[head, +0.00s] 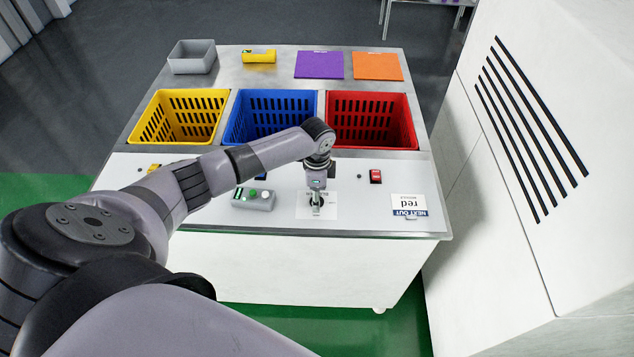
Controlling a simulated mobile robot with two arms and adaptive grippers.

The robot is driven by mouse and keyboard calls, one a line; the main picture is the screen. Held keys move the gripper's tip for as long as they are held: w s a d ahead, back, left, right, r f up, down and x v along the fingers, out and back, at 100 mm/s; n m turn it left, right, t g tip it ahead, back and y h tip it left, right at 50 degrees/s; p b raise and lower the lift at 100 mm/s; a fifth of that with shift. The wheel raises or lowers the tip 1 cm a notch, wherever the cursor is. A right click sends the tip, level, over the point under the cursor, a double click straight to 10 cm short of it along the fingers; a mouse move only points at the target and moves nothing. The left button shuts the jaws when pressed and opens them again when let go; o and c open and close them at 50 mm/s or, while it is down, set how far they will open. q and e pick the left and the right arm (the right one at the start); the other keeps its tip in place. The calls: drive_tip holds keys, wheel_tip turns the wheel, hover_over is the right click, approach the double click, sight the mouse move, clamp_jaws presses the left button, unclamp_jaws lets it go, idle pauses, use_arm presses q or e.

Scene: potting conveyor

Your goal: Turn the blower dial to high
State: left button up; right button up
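The blower dial (316,201) sits on a white labelled plate (329,211) on the front panel of the workstation. It is small and mostly covered by my gripper, so its setting cannot be read. My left arm reaches in from the left, and my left gripper (317,190) points down right at the dial. Its fingers are small and narrow here, and I cannot tell whether they grip the dial or only touch it. My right gripper is out of view.
A grey button box (254,203) with a green button stands just left of the dial. Yellow (180,93), blue (272,94) and red (372,97) crates lie behind. A white cabinet (535,150) stands right.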

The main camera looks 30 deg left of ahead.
use_arm(q)
drive_tip(key=shift+r, duration=0.1)
wheel_tip(320, 180, up, 12)
idle(0.4)
idle(0.4)
